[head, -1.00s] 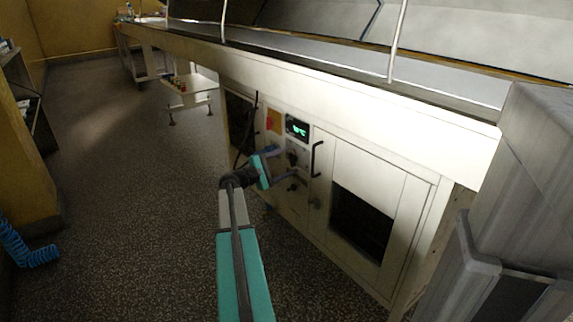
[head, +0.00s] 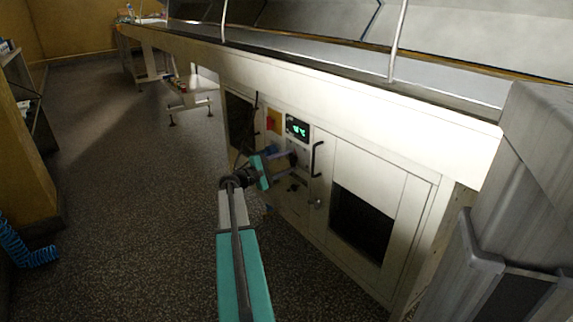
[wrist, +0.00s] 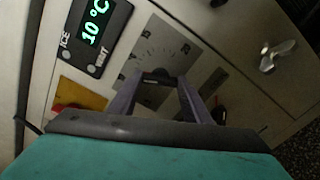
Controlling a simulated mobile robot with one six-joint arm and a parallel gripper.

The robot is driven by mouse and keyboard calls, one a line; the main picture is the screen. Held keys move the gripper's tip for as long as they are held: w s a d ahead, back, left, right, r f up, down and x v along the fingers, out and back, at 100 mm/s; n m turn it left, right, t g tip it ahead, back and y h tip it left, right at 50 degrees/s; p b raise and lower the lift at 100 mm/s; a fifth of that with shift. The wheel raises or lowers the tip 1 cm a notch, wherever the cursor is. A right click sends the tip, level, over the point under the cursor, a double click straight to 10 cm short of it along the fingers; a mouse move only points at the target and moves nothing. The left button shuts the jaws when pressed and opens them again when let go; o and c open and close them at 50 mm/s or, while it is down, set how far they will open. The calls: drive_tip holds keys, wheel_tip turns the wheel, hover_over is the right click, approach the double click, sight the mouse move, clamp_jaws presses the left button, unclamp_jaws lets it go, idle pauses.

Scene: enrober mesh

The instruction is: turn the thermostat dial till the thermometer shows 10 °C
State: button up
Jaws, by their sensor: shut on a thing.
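The thermometer display (wrist: 95,22) shows green digits that read 10 °C, tilted in the wrist view. In the head view the display (head: 297,129) glows green on the white machine's control panel. The thermostat dial (wrist: 157,77) is a dark knob at the middle of a grey scale plate (wrist: 165,50). My gripper (wrist: 156,82) is shut on the dial, one finger on each side. In the head view my gripper (head: 288,165) reaches the panel below the display. The dial's pointer mark cannot be made out.
A yellow plate with a red switch (head: 273,121) sits left of the display. A black door handle (head: 316,158) stands close to the right. A metal latch (wrist: 278,55) shows in the wrist view. Open floor (head: 120,200) lies to the left.

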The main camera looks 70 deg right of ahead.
drive_tip(key=shift+m+b, duration=2.05)
drive_tip(key=shift+m, duration=0.95)
drive_tip(key=shift+d, duration=0.1)
drive_tip(key=o, duration=1)
drive_tip(key=shift+o, duration=0.2)
drive_tip(key=p+v, duration=0.4)
drive_tip(key=v, duration=0.9)
drive_tip(key=shift+a, duration=0.4)
drive_tip(key=shift+w, duration=0.15)
